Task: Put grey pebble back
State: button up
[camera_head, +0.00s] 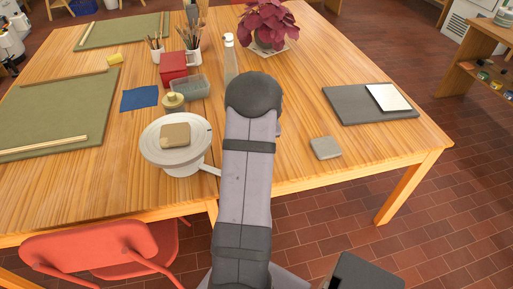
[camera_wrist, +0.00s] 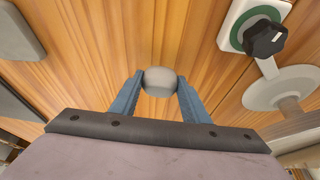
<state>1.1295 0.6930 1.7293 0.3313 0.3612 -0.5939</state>
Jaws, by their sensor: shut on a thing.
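The grey pebble (camera_wrist: 159,80) is a smooth, rounded stone in the upper middle of the wrist view. My gripper (camera_wrist: 159,88) is shut on it, with one blue finger on each side. Wood tabletop shows around and behind it; I cannot tell whether the pebble touches the table. In the head view my arm hides the gripper and the pebble.
A pale wheel (camera_head: 155,149) bearing a tan block (camera_head: 175,136) stands left of my arm. A grey square slab (camera_head: 325,147) and dark board (camera_head: 380,108) lie right. A clear bottle (camera_head: 230,62) stands behind. The wrist view shows a black knob (camera_wrist: 266,39) at upper right.

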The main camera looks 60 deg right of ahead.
jog(key=shift+f, duration=0.95)
jog(key=shift+f, duration=0.25)
jog(key=o, duration=0.9)
jog(key=shift+r, duration=0.15)
jog(key=b+v, duration=0.1)
jog(key=v, duration=0.4)
jog(key=shift+w+r, duration=0.1)
jog(key=shift+r, duration=0.25)
jog(key=shift+b+v, duration=0.3)
jog(key=shift+v, duration=0.45)
